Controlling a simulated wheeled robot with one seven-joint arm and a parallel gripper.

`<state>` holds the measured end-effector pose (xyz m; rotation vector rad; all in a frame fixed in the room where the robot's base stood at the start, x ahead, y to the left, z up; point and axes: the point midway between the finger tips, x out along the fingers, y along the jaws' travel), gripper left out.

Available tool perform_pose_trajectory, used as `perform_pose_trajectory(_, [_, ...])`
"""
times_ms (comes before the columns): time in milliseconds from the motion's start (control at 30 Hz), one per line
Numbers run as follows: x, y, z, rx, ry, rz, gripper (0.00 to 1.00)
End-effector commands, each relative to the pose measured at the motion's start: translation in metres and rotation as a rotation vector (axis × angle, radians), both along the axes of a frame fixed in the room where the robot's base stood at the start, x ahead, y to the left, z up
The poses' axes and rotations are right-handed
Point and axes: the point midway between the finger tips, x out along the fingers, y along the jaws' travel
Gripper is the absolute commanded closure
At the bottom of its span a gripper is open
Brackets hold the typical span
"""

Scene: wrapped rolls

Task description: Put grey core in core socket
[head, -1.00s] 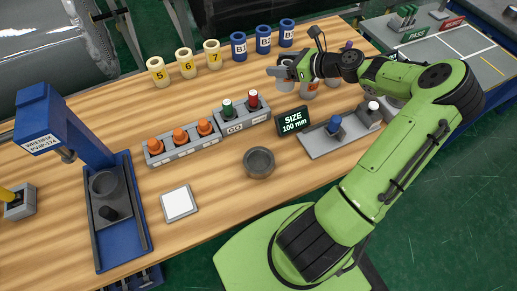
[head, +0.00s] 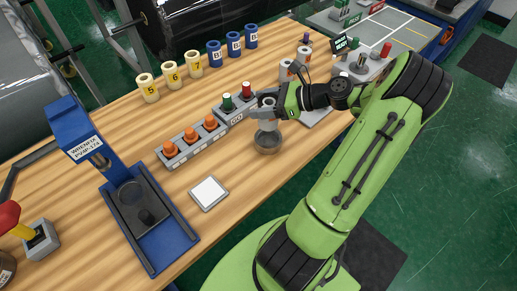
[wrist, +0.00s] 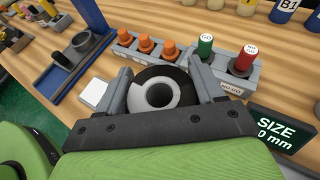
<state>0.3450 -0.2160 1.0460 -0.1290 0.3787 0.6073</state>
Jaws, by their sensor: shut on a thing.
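The grey core (head: 267,137) is a light grey hollow cylinder held upright in my gripper (head: 265,112). In the wrist view the core (wrist: 160,94) shows its round bore between the two fingers of my gripper (wrist: 161,96).
A grey box with orange knobs (head: 191,137) and a GO box with green and red buttons (head: 238,112) stand close behind. A white pad (head: 208,193) and a blue press (head: 148,212) are to the left. Several yellow and blue rolls line the back.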

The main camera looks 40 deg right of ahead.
Motion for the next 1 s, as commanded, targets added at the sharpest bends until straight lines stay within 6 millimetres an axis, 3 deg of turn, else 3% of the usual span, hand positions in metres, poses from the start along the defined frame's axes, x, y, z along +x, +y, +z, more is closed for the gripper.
perform_pose_trajectory(133, [0.000,0.000,-0.042,0.007,0.003,-0.001,0.69])
perform_pose_trajectory(467, [0.000,0.000,-0.093,0.005,0.002,0.000,0.69])
perform_pose_trajectory(800, [0.001,0.000,-0.097,0.003,0.002,0.000,0.69])
perform_pose_trajectory(833, [0.000,0.000,-0.097,0.002,0.003,0.000,0.30])
perform_pose_trajectory(1000, [0.000,0.000,-0.097,0.002,0.002,-0.001,0.07])
